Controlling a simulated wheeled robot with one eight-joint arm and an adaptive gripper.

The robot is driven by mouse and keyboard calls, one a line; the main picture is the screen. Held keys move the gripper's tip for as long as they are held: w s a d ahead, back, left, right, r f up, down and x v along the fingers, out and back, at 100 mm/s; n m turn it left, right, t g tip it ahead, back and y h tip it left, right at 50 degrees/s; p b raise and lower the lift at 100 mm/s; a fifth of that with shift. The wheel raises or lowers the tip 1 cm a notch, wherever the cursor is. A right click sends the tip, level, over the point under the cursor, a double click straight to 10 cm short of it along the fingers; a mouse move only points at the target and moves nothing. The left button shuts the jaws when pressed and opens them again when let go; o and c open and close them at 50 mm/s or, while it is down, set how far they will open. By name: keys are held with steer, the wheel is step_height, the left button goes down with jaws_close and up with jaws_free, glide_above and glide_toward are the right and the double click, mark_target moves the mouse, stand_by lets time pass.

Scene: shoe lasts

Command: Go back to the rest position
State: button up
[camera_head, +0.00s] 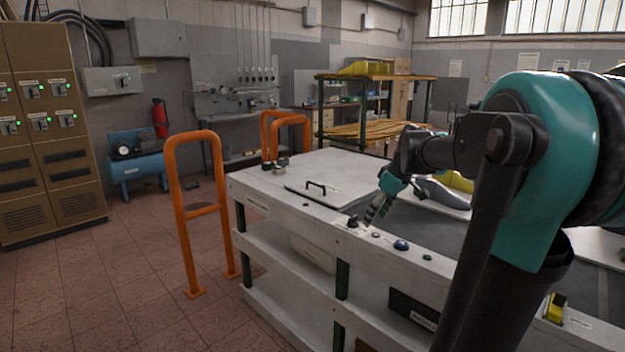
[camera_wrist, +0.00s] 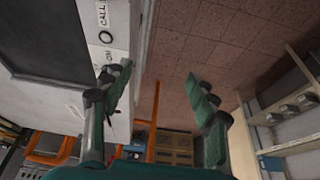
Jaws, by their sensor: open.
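My gripper (camera_head: 376,208) is at the end of my arm, over the front edge of the white workbench (camera_head: 262,187). Its fingers are small and hard to make out in the head view. My arm hides much of the right side of the bench.
A lid with a black handle (camera_head: 316,187) lies on the bench top. Buttons (camera_head: 401,245) line its front edge. An orange barrier (camera_head: 205,210) stands at the bench's left end. A blue compressor (camera_head: 135,160) and brown cabinets (camera_head: 45,130) stand farther left. The tiled floor between is clear.

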steer(key=s+f+m+h, duration=0.1)
steer(key=s+f+m, duration=0.3)
steer(key=s+f, duration=0.5)
step_height(320, 180, down, 3)
steer(key=shift+s+a+r, duration=0.15)
steer(key=shift+s+a, duration=0.1)
steer(key=s+f+m, duration=0.1)
steer(key=s+f, duration=0.2)
steer(key=s, duration=0.1)
steer(key=s+f+m+h, duration=0.1)
steer(key=s+f+m, duration=0.1)
steer(key=s+f, duration=0.2)
steer(key=s+d+f+m+t+h, duration=0.1)
steer(key=s+f, duration=0.2)
steer(key=shift+s+f+m, duration=0.2)
steer(key=shift+s+m, duration=0.2)
steer(key=shift+c, duration=0.4)
